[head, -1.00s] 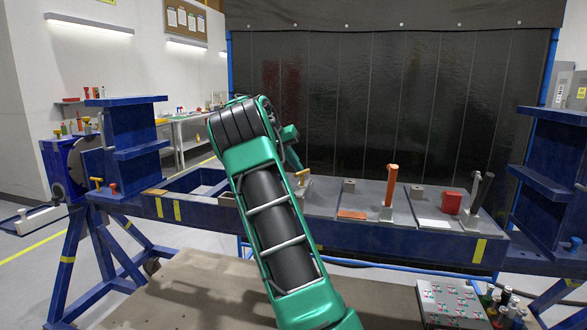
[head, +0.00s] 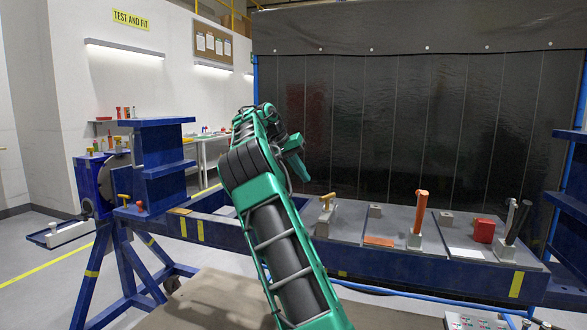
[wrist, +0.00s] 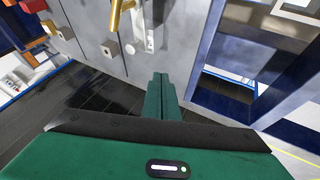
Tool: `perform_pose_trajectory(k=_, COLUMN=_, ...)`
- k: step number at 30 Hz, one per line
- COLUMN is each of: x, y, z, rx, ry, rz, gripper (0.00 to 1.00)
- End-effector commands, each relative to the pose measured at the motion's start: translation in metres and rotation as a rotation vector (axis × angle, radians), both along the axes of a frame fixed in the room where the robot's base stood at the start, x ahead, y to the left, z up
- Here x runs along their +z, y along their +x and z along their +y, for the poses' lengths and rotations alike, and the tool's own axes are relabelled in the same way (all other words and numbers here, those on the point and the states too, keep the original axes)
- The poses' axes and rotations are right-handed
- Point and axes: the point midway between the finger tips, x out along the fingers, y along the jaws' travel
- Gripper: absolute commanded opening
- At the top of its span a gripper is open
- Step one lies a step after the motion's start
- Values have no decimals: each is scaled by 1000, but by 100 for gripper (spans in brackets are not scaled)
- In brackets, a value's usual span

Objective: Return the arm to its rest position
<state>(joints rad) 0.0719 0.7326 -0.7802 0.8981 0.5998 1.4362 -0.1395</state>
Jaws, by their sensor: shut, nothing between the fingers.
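My green and black arm rises through the middle of the head view, bent at its top. My gripper end hangs beyond the bend, above the blue jig frame (head: 215,232), and is small there. In the wrist view, my gripper (wrist: 160,82) has its green fingers together, shut and empty. The fingers point toward the grey jig plate (wrist: 195,45) and touch nothing that I can see. A brass-coloured clamp handle (wrist: 120,14) is just ahead of them to the left.
The jig bears an orange upright handle (head: 419,212), a red block (head: 484,231) and a black-handled clamp (head: 517,222). Blue end towers stand at left (head: 160,150) and right (head: 575,175). A dark curtain (head: 400,120) hangs behind.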

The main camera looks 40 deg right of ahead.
Motion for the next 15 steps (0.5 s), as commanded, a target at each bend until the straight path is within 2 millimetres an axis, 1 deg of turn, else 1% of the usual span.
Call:
perform_pose_trajectory(k=1, x=9, y=4, z=4, rx=2, ry=-3, rz=-2, gripper=0)
perform_pose_trajectory(k=3, x=18, y=8, z=11, rx=2, ry=-3, rz=0, gripper=0)
perform_pose_trajectory(k=6, x=28, y=11, z=16, rx=1, ry=-2, rz=-1, gripper=0)
perform_pose_trajectory(k=10, x=36, y=14, z=21, rx=0, ry=-1, rz=0, gripper=0)
perform_pose_trajectory(k=15, x=39, y=15, z=23, rx=0, ry=0, rz=1, gripper=0)
